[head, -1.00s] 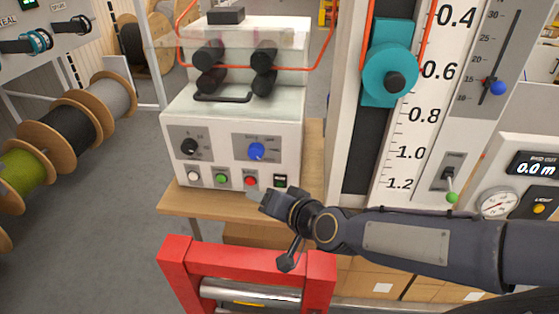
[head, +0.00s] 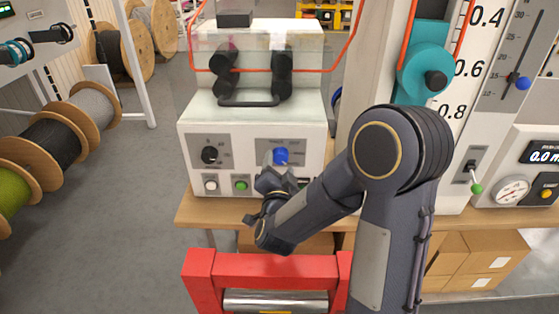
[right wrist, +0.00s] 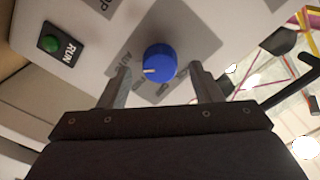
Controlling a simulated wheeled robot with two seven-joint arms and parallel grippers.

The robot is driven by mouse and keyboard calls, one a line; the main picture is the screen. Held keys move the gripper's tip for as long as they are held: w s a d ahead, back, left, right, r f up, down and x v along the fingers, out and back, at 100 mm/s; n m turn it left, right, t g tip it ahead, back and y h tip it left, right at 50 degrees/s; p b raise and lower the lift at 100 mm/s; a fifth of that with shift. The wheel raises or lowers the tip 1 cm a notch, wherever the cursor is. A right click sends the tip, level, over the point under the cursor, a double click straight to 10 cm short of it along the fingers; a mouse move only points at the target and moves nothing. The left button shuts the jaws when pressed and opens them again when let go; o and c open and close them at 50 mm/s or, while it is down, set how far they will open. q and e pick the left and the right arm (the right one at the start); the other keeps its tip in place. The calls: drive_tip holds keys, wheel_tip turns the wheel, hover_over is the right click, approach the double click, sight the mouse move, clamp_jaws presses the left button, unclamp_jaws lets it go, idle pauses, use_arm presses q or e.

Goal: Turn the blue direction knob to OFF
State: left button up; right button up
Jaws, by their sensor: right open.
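The blue direction knob (head: 281,156) sits on a grey plate on the sloped front of the white machine (head: 250,110). In the right wrist view the knob (right wrist: 159,62) shows whole, with a pale pointer mark at its lower left side. Lettering on the plate is partly hidden and hard to read. My right gripper (head: 276,172) is just below the knob in the head view. In the right wrist view its two fingers (right wrist: 162,82) are open, one on each side of the knob, with gaps to it. My left gripper does not show.
A black knob (head: 209,155) is left of the blue one. A white button (head: 211,185) and a green RUN button (head: 241,185) lie below; my gripper hides the others. A red frame with a metal roller (head: 275,300) stands in front. A teal wheel (head: 425,67) is at right.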

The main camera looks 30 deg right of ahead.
drive_tip(key=shift+x, duration=1)
drive_tip(key=shift+c, duration=0.5)
drive_tip(key=c, duration=0.9)
